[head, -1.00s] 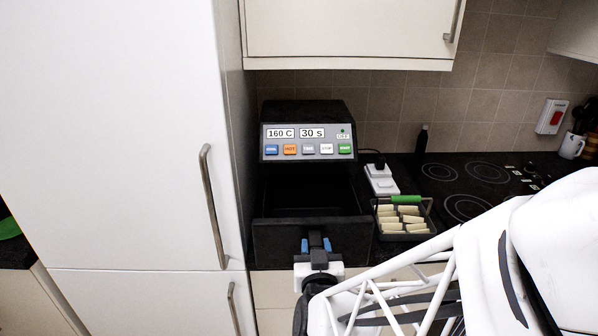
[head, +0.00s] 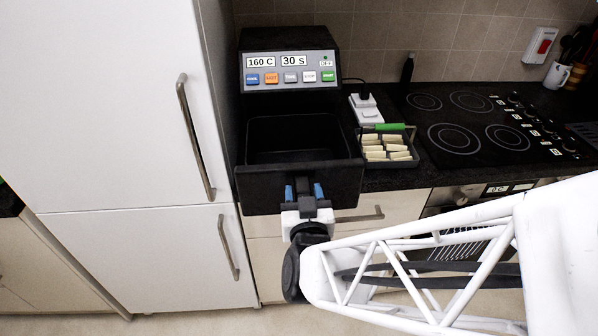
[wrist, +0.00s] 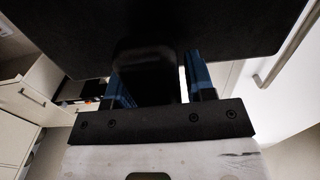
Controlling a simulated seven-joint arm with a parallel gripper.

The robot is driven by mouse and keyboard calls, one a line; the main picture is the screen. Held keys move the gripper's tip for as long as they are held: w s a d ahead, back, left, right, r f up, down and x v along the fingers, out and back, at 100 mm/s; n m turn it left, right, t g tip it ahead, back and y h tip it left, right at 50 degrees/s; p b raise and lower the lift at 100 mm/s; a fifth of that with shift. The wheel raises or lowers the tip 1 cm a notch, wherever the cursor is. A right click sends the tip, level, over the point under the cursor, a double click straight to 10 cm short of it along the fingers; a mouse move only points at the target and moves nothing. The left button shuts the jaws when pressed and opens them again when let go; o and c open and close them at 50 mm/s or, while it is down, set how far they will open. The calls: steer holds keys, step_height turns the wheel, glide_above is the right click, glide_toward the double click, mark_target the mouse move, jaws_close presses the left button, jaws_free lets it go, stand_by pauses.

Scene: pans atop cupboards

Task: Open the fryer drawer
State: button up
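The black fryer (head: 290,45) stands on the counter beside the tall white cupboard, its panel reading 160 C and 30 s. Its drawer (head: 262,185) is pulled well out, with the empty-looking black basket inside showing and its front past the counter edge. My gripper (head: 304,191) is at the drawer's front, its blue fingers on both sides of the dark handle. In the wrist view the handle (wrist: 148,75) sits between the fingers, with a thin light sliver beside the right one; the contact faces are hidden.
A small basket of pale sticks (head: 388,150) with a green handle stands right of the drawer. Beyond it is a black hob (head: 470,125). The white cupboard (head: 120,110) with its bar handles is close on the left. Below the counter is a cream drawer with a bar handle (head: 360,215).

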steer(key=shift+o, duration=0.8)
steer(key=shift+s, duration=0.1)
steer(key=s, duration=0.7)
steer(key=shift+s, duration=0.25)
stand_by(0.3)
stand_by(0.9)
